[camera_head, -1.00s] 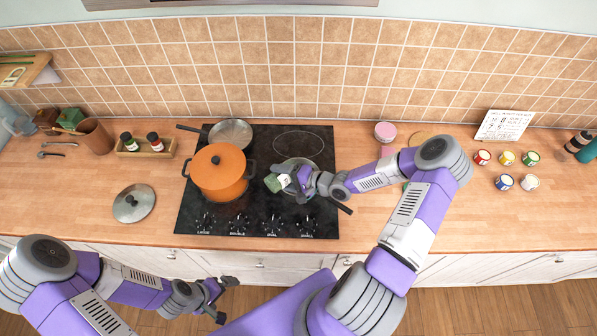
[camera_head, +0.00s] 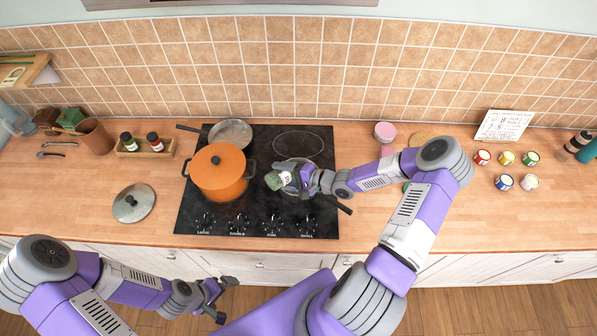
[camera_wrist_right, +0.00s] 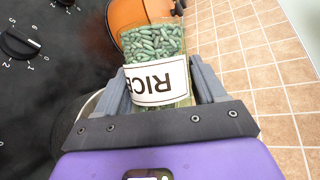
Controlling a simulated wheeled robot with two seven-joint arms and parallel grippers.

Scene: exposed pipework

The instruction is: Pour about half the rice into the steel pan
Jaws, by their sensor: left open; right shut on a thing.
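A clear rice jar (camera_head: 273,181) with a white label is held in my right gripper (camera_head: 299,179) over the right side of the stove. In the right wrist view the jar (camera_wrist_right: 152,42) holds green grains behind a label reading RICE, and my right gripper (camera_wrist_right: 166,90) is shut on it. The jar leans over to the left, its mouth end towards the orange pot. A grey pan (camera_head: 289,162) is partly hidden under the gripper. Another metal pan (camera_head: 229,132) sits at the back left burner. I see no grains falling. My left gripper (camera_head: 222,299) is open and empty before the counter front.
An orange lidded pot (camera_head: 219,176) stands close left of the jar. A loose lid (camera_head: 134,203) lies left of the stove (camera_head: 262,215). A spice rack (camera_head: 146,149) stands behind that lid. Several small cans and a pink-topped jar (camera_head: 384,131) stand right. Counter right of the stove has free room.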

